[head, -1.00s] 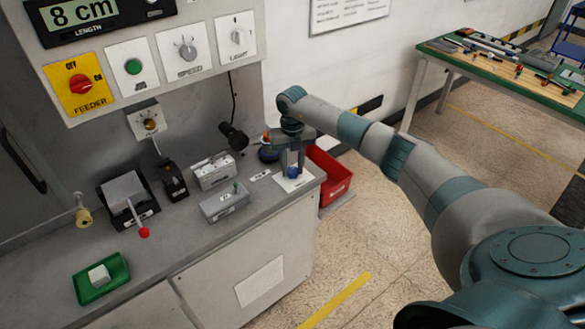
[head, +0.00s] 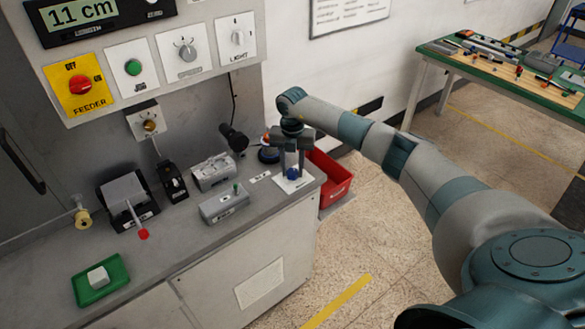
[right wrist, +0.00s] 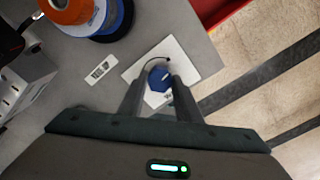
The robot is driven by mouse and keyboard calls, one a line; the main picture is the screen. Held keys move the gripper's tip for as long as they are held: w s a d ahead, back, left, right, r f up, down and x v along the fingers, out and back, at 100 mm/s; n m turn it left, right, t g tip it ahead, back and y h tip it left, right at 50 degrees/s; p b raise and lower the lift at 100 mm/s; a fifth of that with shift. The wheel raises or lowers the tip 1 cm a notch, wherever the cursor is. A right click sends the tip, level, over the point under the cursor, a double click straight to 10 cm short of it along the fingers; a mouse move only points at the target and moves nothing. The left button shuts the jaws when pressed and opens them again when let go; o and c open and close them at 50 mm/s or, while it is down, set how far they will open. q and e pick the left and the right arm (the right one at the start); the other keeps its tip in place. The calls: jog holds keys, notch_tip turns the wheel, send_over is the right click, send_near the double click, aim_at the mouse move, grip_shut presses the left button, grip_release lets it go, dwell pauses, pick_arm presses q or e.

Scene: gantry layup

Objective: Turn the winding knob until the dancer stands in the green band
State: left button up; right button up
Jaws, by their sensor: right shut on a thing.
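The winding knob (head: 292,173) is blue and sits on a white plate at the right end of the grey bench. My right gripper (head: 291,166) points down over the plate and is shut on the knob. In the right wrist view the blue knob (right wrist: 157,84) shows between the two fingers, with a pale mark on its top and a curved dark line on the plate (right wrist: 178,52) beside it. I cannot make out the dancer or a green band in either view. My left gripper is not in view.
The length display (head: 85,13) reads 11 cm. Left of the knob stand grey boxes (head: 224,203), a lever device (head: 127,195) and a green tray (head: 100,280) with a white block. Coloured spools (right wrist: 80,15) lie close by. A red bin (head: 330,178) stands beyond the bench end.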

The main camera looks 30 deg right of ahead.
aim_at(292, 171)
jog(key=o, duration=1.1)
jog(key=shift+c, duration=0.2)
jog(key=shift+r, duration=0.15)
notch_tip(292, 171, up, 17)
jog(key=b, duration=0.5)
jog(key=shift+a, duration=0.1)
